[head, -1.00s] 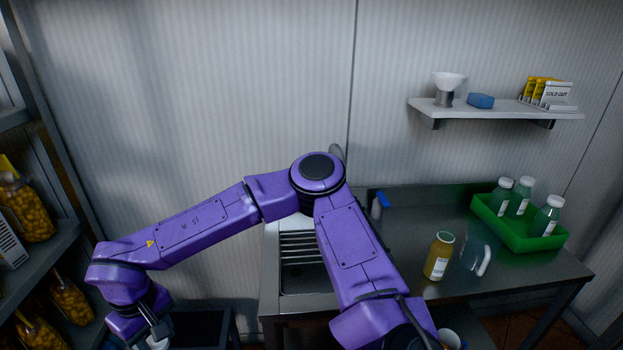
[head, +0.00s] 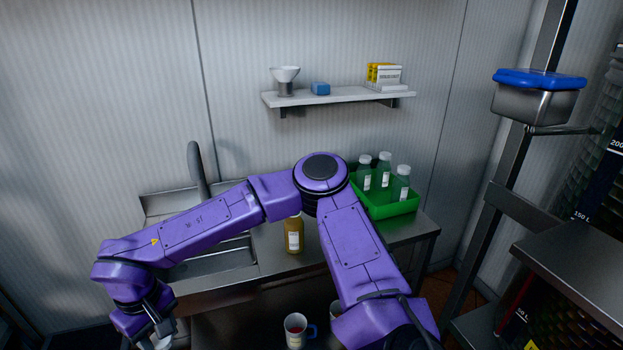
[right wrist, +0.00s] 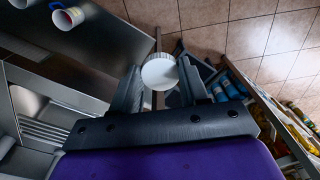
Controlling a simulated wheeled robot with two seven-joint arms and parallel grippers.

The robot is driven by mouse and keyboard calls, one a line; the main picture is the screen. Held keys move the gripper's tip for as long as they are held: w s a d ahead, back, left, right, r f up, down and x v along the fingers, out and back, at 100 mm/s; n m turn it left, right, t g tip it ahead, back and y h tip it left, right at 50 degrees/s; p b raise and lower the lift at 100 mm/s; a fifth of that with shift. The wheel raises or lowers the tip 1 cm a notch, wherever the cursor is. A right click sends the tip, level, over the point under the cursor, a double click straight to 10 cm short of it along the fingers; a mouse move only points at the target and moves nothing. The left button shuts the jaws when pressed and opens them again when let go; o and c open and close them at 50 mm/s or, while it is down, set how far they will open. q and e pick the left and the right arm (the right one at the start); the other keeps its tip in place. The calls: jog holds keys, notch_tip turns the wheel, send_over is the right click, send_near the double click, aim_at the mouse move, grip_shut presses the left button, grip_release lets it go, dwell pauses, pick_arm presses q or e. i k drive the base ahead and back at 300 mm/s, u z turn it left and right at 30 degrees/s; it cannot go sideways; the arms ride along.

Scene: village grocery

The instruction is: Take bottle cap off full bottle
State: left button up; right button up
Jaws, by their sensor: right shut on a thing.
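A yellow-brown bottle (head: 293,236) with a white label stands upright on the steel counter (head: 265,270). Its top is hidden behind my right arm in the head view. My right gripper (head: 158,338) is low at the left of the head view, away from the bottle and past the counter's front left. In the right wrist view, its fingers (right wrist: 160,80) are shut on a round white cap (right wrist: 160,73) with a ridged edge. I see no bottle under the cap. My left gripper is not in view.
A green crate (head: 393,210) with several capped bottles stands at the counter's right. A sink (head: 215,262) is at its left. Mugs (head: 295,331) stand below. A wall shelf (head: 340,98) holds a funnel (head: 285,78). A steel rack (head: 575,260) stands at right.

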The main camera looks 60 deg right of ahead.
aim_at(293, 227)
jog(key=z, duration=1.45)
jog(key=i, duration=0.05)
jog(key=z, duration=0.1)
